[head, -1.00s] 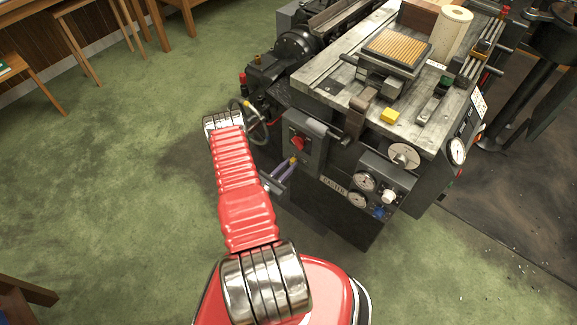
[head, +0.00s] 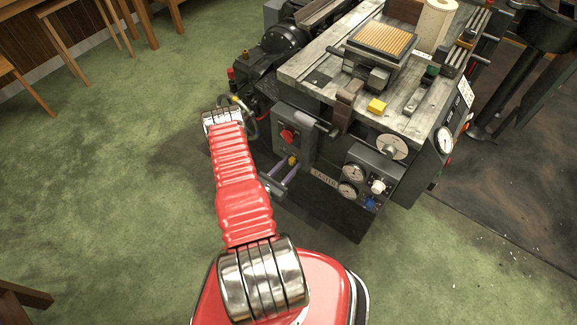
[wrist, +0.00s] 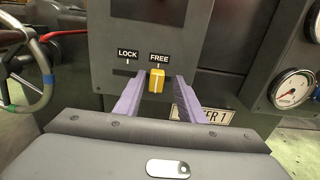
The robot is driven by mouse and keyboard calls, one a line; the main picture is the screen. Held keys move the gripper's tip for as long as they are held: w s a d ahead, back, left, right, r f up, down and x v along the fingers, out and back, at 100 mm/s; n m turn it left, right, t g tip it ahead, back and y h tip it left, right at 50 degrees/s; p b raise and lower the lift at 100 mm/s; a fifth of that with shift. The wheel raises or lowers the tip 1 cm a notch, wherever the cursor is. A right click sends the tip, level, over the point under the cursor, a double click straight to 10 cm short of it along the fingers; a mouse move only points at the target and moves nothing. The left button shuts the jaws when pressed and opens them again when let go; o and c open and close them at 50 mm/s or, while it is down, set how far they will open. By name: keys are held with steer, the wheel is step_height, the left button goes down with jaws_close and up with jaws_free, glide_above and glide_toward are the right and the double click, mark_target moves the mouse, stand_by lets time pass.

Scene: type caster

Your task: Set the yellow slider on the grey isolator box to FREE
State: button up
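The yellow slider (wrist: 157,82) stands directly under FREE, at the right end of the slot; the slot under LOCK is empty. It is small in the head view (head: 292,160). My gripper (wrist: 159,84) is open, with a purple finger on each side of the slider and gaps showing. It also shows in the head view (head: 288,166).
A handwheel (wrist: 28,72) is at the left of the wrist view. Pressure gauges (wrist: 292,90) and a nameplate (wrist: 201,104) are to the right. A yellow block (head: 377,106) lies on the machine's top.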

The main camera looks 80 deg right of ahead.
steer(key=shift+w, duration=0.1)
steer(key=v, duration=1.3)
steer(key=shift+a, duration=0.4)
steer(key=shift+f, duration=0.1)
stand_by(0.6)
